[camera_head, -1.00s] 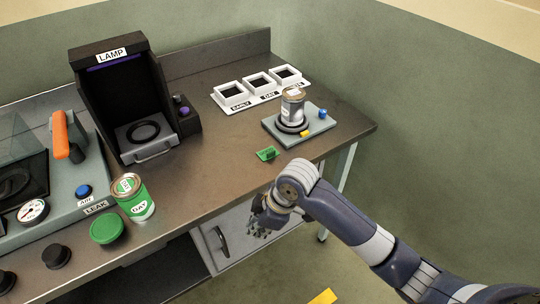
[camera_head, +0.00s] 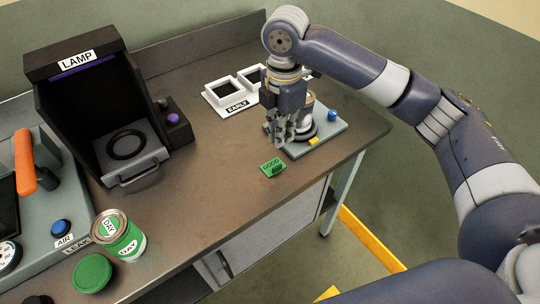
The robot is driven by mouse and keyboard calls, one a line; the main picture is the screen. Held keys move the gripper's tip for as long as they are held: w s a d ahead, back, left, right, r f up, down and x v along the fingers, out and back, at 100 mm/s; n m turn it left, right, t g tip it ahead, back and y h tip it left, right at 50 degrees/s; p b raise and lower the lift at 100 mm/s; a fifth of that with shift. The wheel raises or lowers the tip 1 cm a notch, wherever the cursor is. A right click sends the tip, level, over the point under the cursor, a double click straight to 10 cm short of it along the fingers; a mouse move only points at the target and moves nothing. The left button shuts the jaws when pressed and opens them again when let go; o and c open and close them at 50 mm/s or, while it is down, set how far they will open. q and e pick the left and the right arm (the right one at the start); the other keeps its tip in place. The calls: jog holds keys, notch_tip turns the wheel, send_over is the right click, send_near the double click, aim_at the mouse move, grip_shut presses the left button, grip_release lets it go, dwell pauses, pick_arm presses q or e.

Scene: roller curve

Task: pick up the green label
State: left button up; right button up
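The green label (camera_head: 272,168), a small tag reading "GOOD" with a raised dark green part, lies on the bench near its front edge. My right gripper (camera_head: 279,139) points down just behind and above the label, apart from it. Its fingers look spread, with nothing seen between them. They stand in front of the grey scale-like plate and partly hide the can on it. My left gripper is not in view.
The grey plate (camera_head: 330,128) with a blue knob and a yellow piece is close behind the gripper. White label trays (camera_head: 221,101) stand behind. A green-labelled can (camera_head: 121,238), a green lid (camera_head: 92,272) and the lamp box (camera_head: 60,118) are left. The middle bench is clear.

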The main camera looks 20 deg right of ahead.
send_over(280, 164)
notch_tip(280, 164, down, 4)
jog(key=shift+s+d+f, duration=0.1)
jog(key=shift+f, duration=0.05)
jog(key=shift+f+p, duration=0.25)
jog(key=shift+p, duration=0.05)
notch_tip(280, 164, down, 5)
jog(key=shift+p, duration=0.7)
jog(key=shift+f, duration=0.15)
grip_shut()
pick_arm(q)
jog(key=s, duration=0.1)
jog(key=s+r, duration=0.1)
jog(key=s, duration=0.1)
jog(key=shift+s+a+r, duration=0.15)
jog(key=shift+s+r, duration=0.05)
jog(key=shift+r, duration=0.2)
